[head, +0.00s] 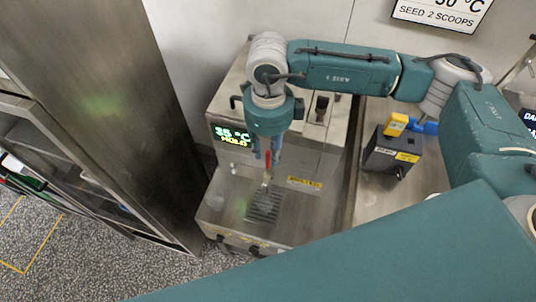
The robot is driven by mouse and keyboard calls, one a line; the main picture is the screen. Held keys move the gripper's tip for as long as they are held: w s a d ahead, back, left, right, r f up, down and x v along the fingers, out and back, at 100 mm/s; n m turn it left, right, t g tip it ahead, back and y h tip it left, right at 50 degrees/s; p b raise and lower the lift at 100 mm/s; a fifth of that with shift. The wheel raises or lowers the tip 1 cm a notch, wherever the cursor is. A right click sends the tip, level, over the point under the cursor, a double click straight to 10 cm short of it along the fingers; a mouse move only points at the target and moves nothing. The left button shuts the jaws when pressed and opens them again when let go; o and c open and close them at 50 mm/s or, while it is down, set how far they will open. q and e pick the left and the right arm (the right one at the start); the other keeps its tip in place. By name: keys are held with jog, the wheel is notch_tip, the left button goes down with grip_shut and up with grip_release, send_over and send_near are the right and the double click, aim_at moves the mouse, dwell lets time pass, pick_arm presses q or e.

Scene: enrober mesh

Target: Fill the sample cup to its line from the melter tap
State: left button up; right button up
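The melter (310,165) is a steel machine with a green display (232,136) reading "35 °C HOLD". Its tap (265,184) has a red lever (268,161) and sits above a dark drip grate (263,207). My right gripper (267,153) points down at the lever from above. Its two fingers look apart, with the red lever between or just behind them; contact is not clear. My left gripper is out of view.
A dark box (388,155) with a yellow piece (396,124) on top stands on the steel surface right of the melter. A blue object (425,127) lies behind it. A tall steel cabinet (110,100) is at left. A wall sign (440,12) reads "SEED 2 SCOOPS".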

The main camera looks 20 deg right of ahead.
aim_at(268, 160)
notch_tip(268, 160, down, 4)
jog(key=shift+f+p, duration=0.1)
jog(key=shift+p, duration=0.4)
jog(key=shift+f, duration=0.15)
jog(key=shift+c, duration=0.5)
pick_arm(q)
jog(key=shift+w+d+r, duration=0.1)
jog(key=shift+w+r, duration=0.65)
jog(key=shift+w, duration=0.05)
pick_arm(e)
grip_shut()
